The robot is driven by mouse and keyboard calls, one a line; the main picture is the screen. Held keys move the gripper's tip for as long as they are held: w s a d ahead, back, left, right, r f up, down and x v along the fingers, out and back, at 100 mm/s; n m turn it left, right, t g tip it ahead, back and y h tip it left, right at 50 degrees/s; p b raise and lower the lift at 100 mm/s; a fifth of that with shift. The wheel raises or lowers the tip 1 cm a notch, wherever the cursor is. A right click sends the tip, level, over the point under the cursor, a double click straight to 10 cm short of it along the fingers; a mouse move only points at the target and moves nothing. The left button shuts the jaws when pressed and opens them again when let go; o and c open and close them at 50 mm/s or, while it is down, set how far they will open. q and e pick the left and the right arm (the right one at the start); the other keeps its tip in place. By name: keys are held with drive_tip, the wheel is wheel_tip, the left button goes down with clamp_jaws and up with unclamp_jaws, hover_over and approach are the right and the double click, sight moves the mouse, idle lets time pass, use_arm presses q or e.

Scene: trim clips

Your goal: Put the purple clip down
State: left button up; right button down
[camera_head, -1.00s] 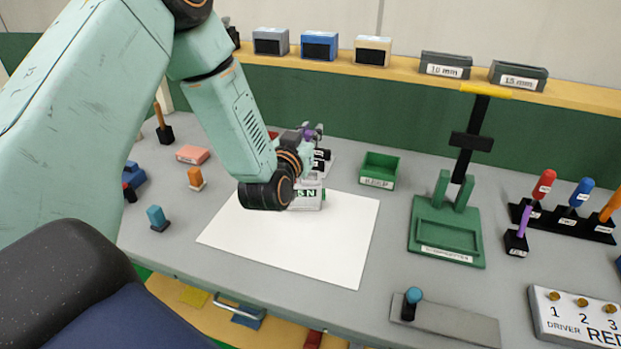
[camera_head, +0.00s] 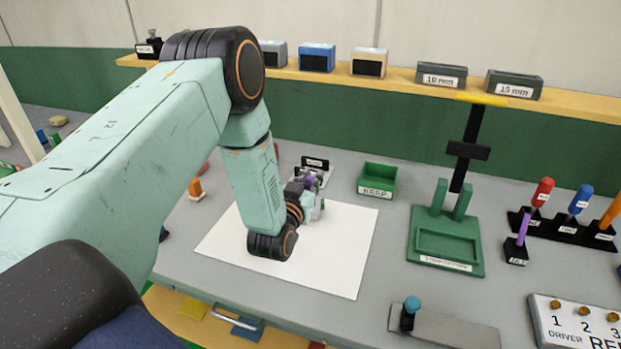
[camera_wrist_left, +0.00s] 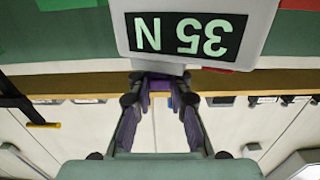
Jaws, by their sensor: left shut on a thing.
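My left gripper (camera_head: 311,190) is over the far part of the white sheet (camera_head: 325,252), partly hidden by my own wrist. It is shut on the purple clip (camera_head: 309,182), of which only a small part shows. In the left wrist view, the left gripper's fingers (camera_wrist_left: 160,88) close in around a small purple piece. A light grey block with an upside-down "35 N" display (camera_wrist_left: 187,35) shows close beyond the fingertips. Whether the clip touches anything below is hidden. My right gripper is not in view.
A green bin (camera_head: 379,179) stands right of the gripper, and a small black-labelled holder (camera_head: 315,163) behind it. A green stand (camera_head: 446,240) and a tool rack (camera_head: 565,222) are further right. The sheet's front and right parts are clear.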

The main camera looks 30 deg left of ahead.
use_arm(q)
drive_tip(key=shift+w+f, duration=0.1)
drive_tip(key=shift+a, duration=0.35)
drive_tip(key=o, duration=0.6)
drive_tip(key=shift+s, duration=0.35)
drive_tip(key=shift+o, duration=0.9)
drive_tip(key=shift+w+d, duration=0.2)
drive_tip(key=shift+d, duration=0.05)
drive_tip(key=shift+w+a, duration=0.1)
